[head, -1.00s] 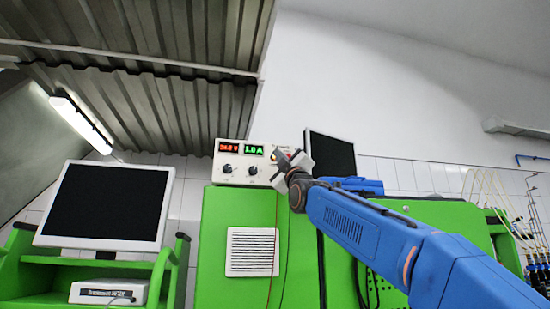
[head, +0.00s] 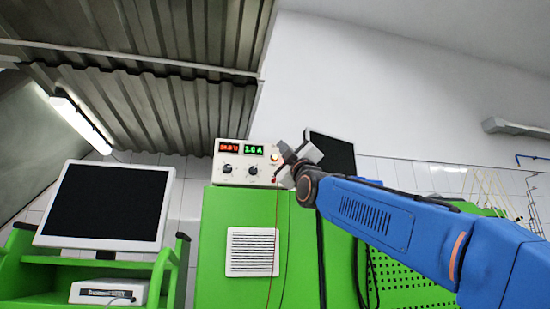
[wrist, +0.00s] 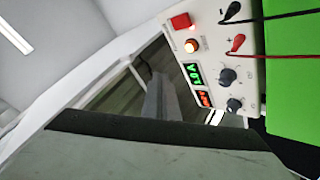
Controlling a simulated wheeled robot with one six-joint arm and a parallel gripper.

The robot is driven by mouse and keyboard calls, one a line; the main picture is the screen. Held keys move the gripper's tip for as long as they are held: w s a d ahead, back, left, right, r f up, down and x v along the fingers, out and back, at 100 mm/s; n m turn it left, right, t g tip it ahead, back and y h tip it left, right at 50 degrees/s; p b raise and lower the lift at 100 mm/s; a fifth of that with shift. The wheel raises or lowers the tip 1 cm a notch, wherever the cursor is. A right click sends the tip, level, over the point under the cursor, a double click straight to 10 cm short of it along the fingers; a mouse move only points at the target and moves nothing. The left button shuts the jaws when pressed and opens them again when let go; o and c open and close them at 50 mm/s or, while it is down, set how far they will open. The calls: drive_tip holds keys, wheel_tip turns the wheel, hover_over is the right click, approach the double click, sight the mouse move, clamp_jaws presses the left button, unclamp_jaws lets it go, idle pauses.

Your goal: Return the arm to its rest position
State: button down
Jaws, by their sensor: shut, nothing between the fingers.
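My blue arm (head: 375,215) reaches in from the lower right of the head view, its forearm slanting up and left. At its end, my gripper (head: 291,154) is shut and empty. It stands in front of the right end of a white power supply (head: 240,174), beside the glowing lamp in the picture. I cannot tell the gap between them. In the wrist view the power supply's panel (wrist: 215,50) shows tilted at the upper right, with a red switch, a lit orange lamp, knobs and lit displays.
The power supply sits on a green cabinet (head: 212,220) with a white vent. A dark screen (head: 334,155) stands behind my gripper. A white-framed monitor (head: 105,205) stands on a green cart at left. Red and black leads (wrist: 275,38) plug into the panel. Open air lies above my arm.

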idle(0.4)
drive_tip(key=s+d+f+m+g+h, duration=0.25)
drive_tip(key=d+f, duration=0.35)
drive_tip(key=f, duration=0.7)
drive_tip(key=s+d+f+m+g+h, duration=0.1)
drive_tip(key=d+f+m+g+h, duration=0.35)
drive_tip(key=f, duration=0.85)
drive_tip(key=s+d+f+m+g+h, duration=0.1)
drive_tip(key=d+f+m+h, duration=0.1)
drive_tip(key=d+f, duration=0.8)
drive_tip(key=s+d+f+m+g+h, duration=0.1)
drive_tip(key=s+d+f+m+g, duration=0.2)
drive_tip(key=s+f, duration=0.7)
drive_tip(key=s+d+f+m+g+h, duration=0.1)
drive_tip(key=s+d+f+m+g, duration=0.2)
drive_tip(key=s+f, duration=0.8)
drive_tip(key=s+d+f+m+g+h, duration=0.1)
drive_tip(key=s+d+f+g, duration=0.3)
drive_tip(key=s+f, duration=0.7)
wheel_tip(320, 180, down, 16)
drive_tip(key=shift+s+d+f+m+g+h, duration=0.1)
drive_tip(key=shift+s+d+m+g+h, duration=0.25)
drive_tip(key=shift+m, duration=0.55)
drive_tip(key=shift+w, duration=0.2)
